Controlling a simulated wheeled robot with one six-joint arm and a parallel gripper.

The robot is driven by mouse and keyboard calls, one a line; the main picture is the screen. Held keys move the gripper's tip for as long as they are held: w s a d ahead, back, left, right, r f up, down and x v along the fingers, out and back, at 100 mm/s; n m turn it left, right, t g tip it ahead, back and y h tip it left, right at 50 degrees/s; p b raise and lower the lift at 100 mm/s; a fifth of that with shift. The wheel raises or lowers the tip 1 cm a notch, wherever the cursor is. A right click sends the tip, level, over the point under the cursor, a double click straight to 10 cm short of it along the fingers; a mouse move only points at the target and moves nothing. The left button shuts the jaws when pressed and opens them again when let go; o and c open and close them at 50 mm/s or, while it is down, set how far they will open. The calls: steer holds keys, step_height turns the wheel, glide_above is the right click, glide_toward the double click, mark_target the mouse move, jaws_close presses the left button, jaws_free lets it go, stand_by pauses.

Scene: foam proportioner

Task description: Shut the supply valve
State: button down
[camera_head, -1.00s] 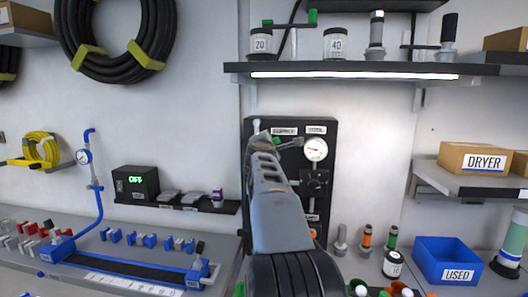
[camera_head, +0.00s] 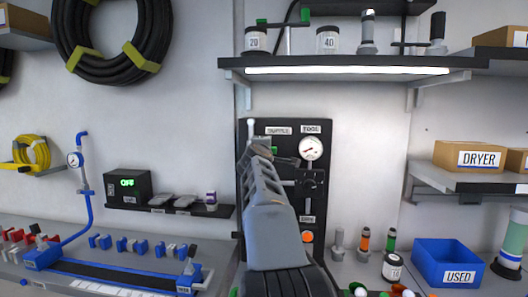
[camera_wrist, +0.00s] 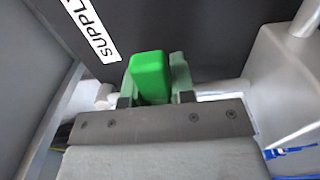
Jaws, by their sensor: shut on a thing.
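The black panel (camera_head: 321,233) stands on the wall behind my arm, with a "SUPPLY" label (camera_head: 278,130) at its top left. In the head view only a small green piece of the handle (camera_head: 274,150) shows beside the gripper tip. My arm hides the valve body and the lower left of the panel. The "SUPPLY" label also shows in the wrist view (camera_wrist: 92,32).
A round gauge (camera_head: 311,147) and a black knob (camera_head: 313,181) sit on the panel right of my gripper. A lit shelf (camera_head: 350,70) with jars juts out above. A blue "USED" bin (camera_head: 447,258) stands on the bench at right.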

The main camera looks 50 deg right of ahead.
steer(key=shift+f, duration=0.1)
steer(key=c, duration=1)
jaws_free()
steer(key=shift+o, duration=0.2)
steer(key=b+v, duration=0.3)
steer(key=v, duration=1)
steer(key=shift+s+a, duration=0.25)
steer(key=shift+a, duration=0.05)
